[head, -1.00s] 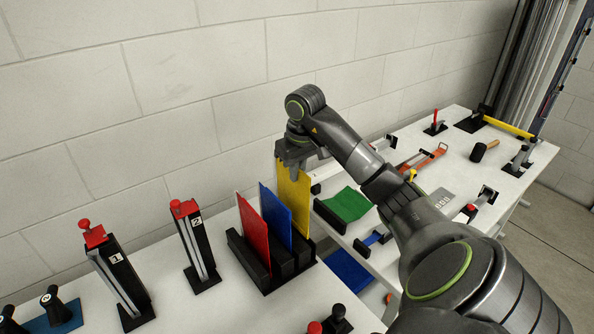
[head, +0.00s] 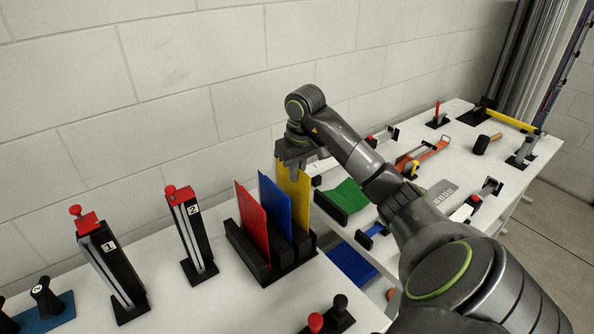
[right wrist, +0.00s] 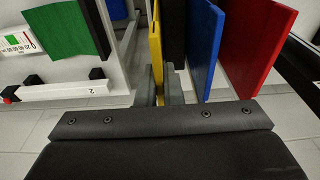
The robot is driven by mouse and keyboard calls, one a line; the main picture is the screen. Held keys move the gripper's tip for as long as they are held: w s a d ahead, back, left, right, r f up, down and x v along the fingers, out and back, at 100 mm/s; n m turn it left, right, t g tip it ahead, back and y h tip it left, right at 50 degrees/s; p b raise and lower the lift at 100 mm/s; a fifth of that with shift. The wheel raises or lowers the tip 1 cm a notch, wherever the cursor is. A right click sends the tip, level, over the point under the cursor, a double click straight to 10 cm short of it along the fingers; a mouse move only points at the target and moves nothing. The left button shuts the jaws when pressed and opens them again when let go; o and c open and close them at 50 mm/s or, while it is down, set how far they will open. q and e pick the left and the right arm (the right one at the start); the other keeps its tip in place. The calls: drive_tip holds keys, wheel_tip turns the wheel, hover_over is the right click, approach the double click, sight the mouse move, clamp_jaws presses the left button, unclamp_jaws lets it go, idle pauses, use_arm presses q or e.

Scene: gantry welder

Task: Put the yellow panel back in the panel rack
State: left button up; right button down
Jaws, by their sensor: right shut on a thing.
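The yellow panel (head: 294,192) stands upright at the right end of the black panel rack (head: 262,272), beside the blue panel (head: 274,208) and the red panel (head: 252,226). My right gripper (head: 294,168) is shut on the top of the yellow panel, from above. In the right wrist view the gripper's fingers (right wrist: 160,85) close around the yellow panel (right wrist: 155,45), with the blue panel (right wrist: 203,45) and red panel (right wrist: 252,45) to its right. The yellow panel's lower edge is hidden behind the rack and blue panel, so I cannot tell how deep it sits. My left gripper is not in view.
Two black stands with red tops, marked 1 (head: 112,262) and 2 (head: 190,235), stand left of the rack. A green piece (head: 350,196) lies right of it. A hammer (head: 486,144) and a yellow bar (head: 510,120) are farther back. The wall runs behind.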

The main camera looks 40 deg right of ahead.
drive_tip(key=shift+f+b, duration=1.7)
drive_tip(key=shift+f, duration=0.1)
drive_tip(key=c, duration=1.5)
unclamp_jaws()
drive_tip(key=shift+r, duration=0.15)
wheel_tip(320, 180, up, 17)
drive_tip(key=s+p, duration=0.2)
drive_tip(key=p, duration=1.5)
drive_tip(key=shift+s+a, duration=0.15)
drive_tip(key=shift+s, duration=0.15)
